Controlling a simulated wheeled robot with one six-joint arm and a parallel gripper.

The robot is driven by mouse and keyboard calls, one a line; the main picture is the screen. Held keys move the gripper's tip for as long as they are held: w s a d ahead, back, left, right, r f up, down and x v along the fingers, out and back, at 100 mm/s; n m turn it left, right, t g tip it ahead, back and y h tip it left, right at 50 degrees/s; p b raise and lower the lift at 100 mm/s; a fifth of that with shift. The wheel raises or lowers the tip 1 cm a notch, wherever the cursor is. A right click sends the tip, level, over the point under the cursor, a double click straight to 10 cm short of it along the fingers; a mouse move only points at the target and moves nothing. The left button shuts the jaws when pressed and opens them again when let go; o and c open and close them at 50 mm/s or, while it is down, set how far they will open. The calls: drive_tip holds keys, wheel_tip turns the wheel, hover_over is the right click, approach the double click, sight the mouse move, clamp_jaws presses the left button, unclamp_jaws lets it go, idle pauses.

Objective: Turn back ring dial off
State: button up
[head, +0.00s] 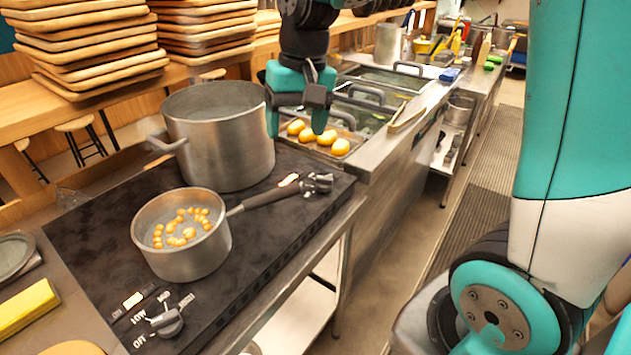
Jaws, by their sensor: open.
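A dark hob (85,235) has two metal dials. The far dial (318,182) sits at its right end, beside the saucepan handle, with a lit indicator (289,180) to its left. The near dial (166,321) sits at the front corner, with OFF, LOW, MED and HIGH marks and another lit indicator (132,300). The far dial's setting is too small to read. My gripper (297,122) hangs open and empty, fingers downward, appearing above the far dial and apart from it.
A large pot (220,145) stands at the back of the hob. A saucepan (180,255) with beans stands in front, its handle (270,195) stretching toward the far dial. Yellow food pieces (326,137) lie on a tray behind. Wooden trays (85,45) are stacked back left.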

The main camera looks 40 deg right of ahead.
sight(324, 177)
drive_tip(key=w+d+f+m+h, duration=0.1)
drive_tip(key=w+d+f+m, duration=0.3)
drive_tip(key=w+d+m, duration=0.6)
drive_tip(key=f+n, duration=0.1)
drive_tip(key=f, duration=0.4)
drive_tip(key=s+d+f+n, duration=0.1)
drive_tip(key=f, duration=0.5)
drive_tip(key=d+f+n+p, duration=0.1)
drive_tip(key=f, duration=0.5)
drive_tip(key=shift+s+d+g, duration=0.15)
drive_tip(key=shift+d+g, duration=0.05)
drive_tip(key=shift+g, duration=0.2)
drive_tip(key=shift+c, duration=0.2)
drive_tip(key=c, duration=0.9)
